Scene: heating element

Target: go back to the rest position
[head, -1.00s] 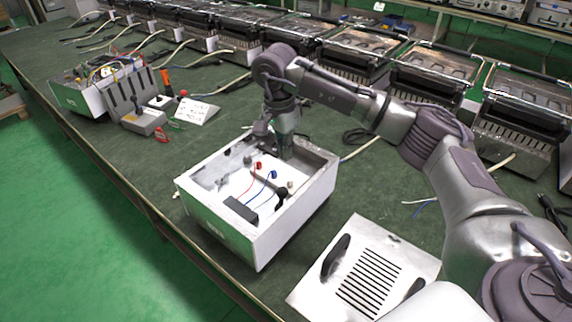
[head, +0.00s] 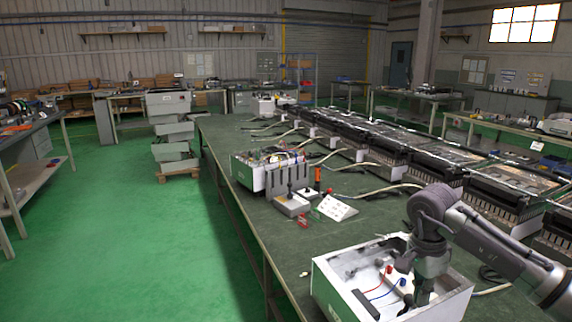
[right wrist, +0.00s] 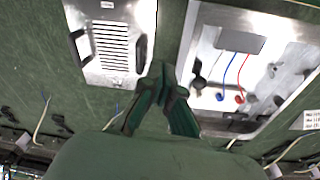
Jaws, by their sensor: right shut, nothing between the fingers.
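My right gripper (head: 424,292) shows at the lower right of the head view, in front of the open white heating-element box (head: 342,296). Its fingers are shut and empty. In the right wrist view the closed fingertips (right wrist: 165,84) point down over the gap between the box (right wrist: 198,38) and the slotted cover panel (right wrist: 148,22). The box holds red and blue wires with round ends. How high the fingers are above the bench is hard to tell. My left gripper is not in view.
The green bench (head: 262,222) carries a row of heater units (head: 440,160) along its far side. Another box with wiring (head: 250,172), grey holders (head: 292,204), a screwdriver (head: 317,180) and a white sign (head: 337,207) stand farther along. Green floor (head: 120,260) is clear at left.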

